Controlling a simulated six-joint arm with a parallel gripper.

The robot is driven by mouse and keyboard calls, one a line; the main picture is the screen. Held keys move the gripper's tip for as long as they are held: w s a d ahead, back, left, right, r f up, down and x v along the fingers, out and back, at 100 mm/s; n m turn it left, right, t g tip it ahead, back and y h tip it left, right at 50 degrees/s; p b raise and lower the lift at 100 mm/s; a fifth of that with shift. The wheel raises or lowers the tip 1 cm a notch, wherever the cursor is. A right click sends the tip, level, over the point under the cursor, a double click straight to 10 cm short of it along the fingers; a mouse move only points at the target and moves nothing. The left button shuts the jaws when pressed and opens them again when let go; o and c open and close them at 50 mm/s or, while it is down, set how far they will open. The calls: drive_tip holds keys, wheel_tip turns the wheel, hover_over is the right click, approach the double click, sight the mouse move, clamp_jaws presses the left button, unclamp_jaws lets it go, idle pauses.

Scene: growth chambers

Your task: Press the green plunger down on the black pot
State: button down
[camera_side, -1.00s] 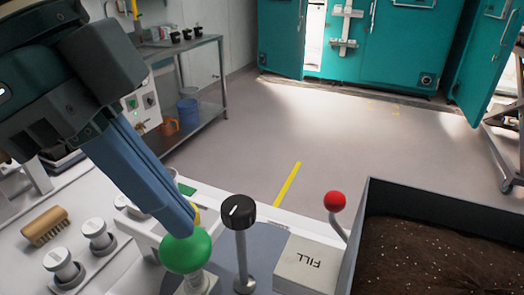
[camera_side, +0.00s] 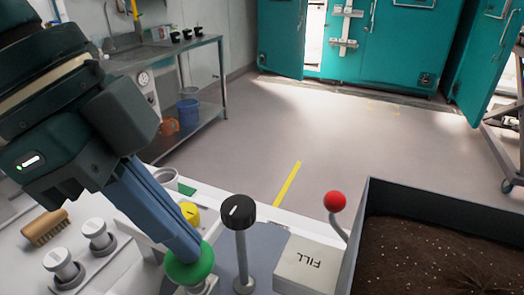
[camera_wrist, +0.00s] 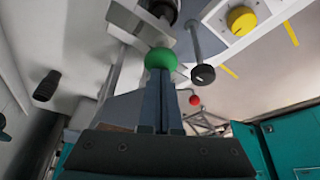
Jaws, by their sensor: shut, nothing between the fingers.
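The green plunger (camera_side: 190,272) has a round green head on a pale stem, at the bottom of the side view. My gripper (camera_side: 186,257) is shut and empty, with its blue fingers slanting down and their tips against the top of the head. In the wrist view the green plunger (camera_wrist: 160,58) sits right at the tips of my gripper (camera_wrist: 160,76). The fingers hide part of the head in the side view. I cannot clearly make out the black pot; a dark round part (camera_wrist: 162,10) shows beyond the plunger in the wrist view.
A black-topped knob on a post (camera_side: 238,212) stands close to the right of the plunger.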

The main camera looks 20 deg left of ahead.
drive_tip(key=shift+f, duration=0.5)
idle(0.8)
wheel_tip(320, 180, up, 10)
idle(0.9)
